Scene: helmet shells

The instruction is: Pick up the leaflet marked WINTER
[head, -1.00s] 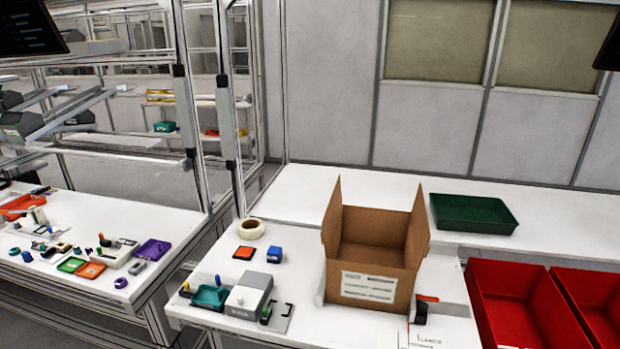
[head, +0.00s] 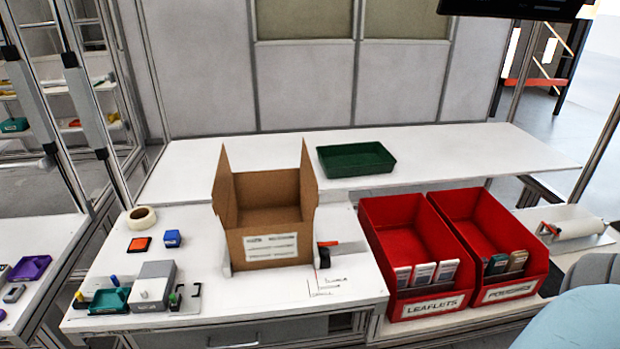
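A red bin (head: 412,218) labelled LEAFLETS stands at the right end of the packing bench. A row of leaflets stands at its front: a left one (head: 402,277), a middle one (head: 423,274) and a right one (head: 446,271). Their pale tops show; the lower parts are hidden behind the bin's front wall. Their markings are too small to read, so I cannot tell which is marked WINTER. Neither of my grippers is in view.
A second red bin (head: 487,214) adjoins on the right, holding a few pouches. An open cardboard box (head: 262,220) stands left of the bins, a green tray (head: 356,160) behind. A light blue rounded thing (head: 585,322) fills the lower right corner.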

